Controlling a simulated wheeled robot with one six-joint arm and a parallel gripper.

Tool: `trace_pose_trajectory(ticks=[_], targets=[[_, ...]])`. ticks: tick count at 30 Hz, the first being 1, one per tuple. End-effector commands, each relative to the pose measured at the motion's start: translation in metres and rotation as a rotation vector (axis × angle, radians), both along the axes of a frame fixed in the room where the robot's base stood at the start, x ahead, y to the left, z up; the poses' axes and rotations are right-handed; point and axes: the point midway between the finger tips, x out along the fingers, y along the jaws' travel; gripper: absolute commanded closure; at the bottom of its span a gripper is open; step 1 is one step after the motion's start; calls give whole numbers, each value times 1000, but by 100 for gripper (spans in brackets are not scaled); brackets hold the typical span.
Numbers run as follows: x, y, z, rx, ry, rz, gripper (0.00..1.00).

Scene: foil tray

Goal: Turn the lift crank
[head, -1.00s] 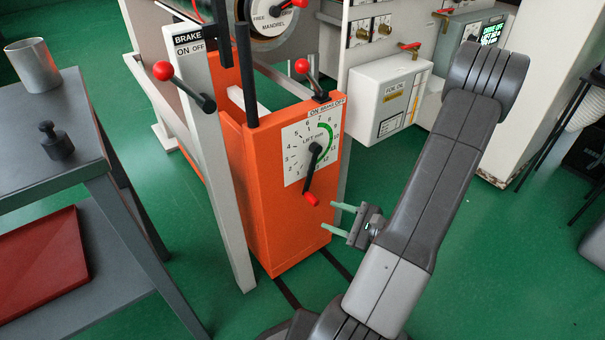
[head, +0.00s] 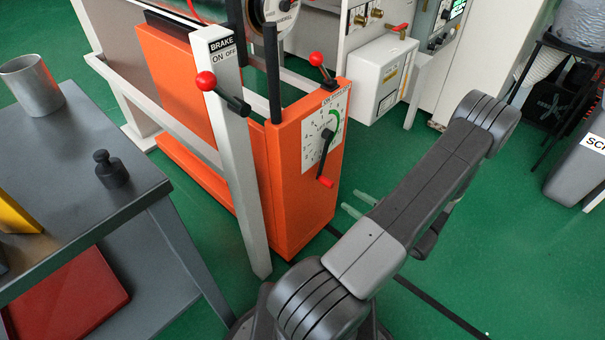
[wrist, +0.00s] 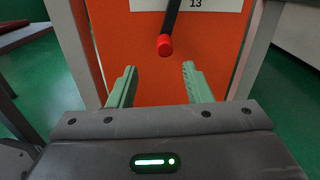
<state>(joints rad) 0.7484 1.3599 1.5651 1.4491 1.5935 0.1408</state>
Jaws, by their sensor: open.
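The lift crank (head: 326,157) is a black arm with a red knob at its lower end, on a white numbered dial on the front of an orange box (head: 290,205). In the wrist view the red knob (wrist: 165,45) hangs ahead of and above the gap between the fingertips. My gripper (wrist: 154,80) is open and empty, its two pale green fingers apart and not touching the knob. In the head view my gripper (head: 351,203) is at the lower right of the knob, partly hidden by my arm.
A brake lever (head: 222,92) with a red knob is on a grey post left of the box. Another red-knobbed lever (head: 322,70) is on top of the box. A grey table (head: 70,190) stands left. Green floor is clear right of the box.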

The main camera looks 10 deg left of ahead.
Motion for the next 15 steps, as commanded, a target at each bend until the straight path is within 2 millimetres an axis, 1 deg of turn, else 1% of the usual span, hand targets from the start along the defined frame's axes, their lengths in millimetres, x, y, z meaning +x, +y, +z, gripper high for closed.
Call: trace_pose_trajectory(ticks=[2,5,8,15], targets=[[1,-3,-2,8,5,-9,55],[6,4,-3,9,5,-7,55],[15,17,-3,9,5,-4,55],[42,56,-4,7,5,-3,55]])
